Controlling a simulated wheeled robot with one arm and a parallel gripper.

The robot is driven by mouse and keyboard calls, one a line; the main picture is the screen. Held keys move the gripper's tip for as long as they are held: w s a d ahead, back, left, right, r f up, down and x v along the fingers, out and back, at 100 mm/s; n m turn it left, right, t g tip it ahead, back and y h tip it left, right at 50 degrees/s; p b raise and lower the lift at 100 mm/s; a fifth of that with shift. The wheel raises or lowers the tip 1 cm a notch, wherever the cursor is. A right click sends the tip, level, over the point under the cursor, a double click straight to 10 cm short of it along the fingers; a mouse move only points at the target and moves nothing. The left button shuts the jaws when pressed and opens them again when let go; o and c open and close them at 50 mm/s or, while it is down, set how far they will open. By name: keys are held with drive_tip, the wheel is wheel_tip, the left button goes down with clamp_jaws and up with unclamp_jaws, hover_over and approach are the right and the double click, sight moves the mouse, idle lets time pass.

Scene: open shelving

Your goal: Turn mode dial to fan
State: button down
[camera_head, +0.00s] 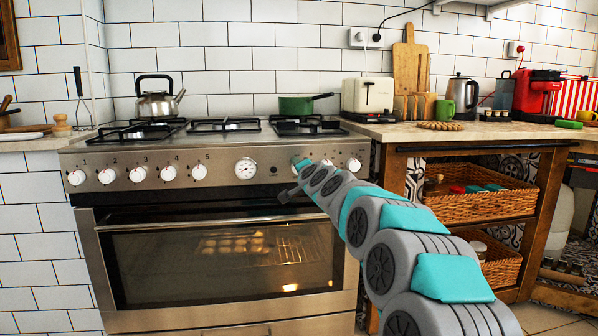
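The steel oven (120,165) fills the left half of the view, with a row of white dials along its front panel. Several numbered dials are on the left, and a round gauge-like dial (245,168) is near the middle. On the right are a white dial (354,164) and another (327,163) partly covered by my arm. I cannot read which one is the mode dial or where any pointer is set.
The oven door (215,270) is shut, with its handle bar running below the panel. A kettle (157,103) and green pan (297,104) stand on the hob. A wooden shelf unit with wicker baskets (490,203) stands to the right. My arm crosses in front of the oven's right side.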

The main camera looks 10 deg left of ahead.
idle(0.3)
drive_tip(key=shift+c, duration=1.8)
unclamp_jaws()
drive_tip(key=shift+s, duration=0.1)
drive_tip(key=f+v, duration=0.1)
drive_tip(key=v, duration=0.6)
drive_tip(key=shift+s+d+r+b, duration=0.2)
drive_tip(key=shift+s+r+b, duration=0.05)
drive_tip(key=shift+r+b, duration=0.15)
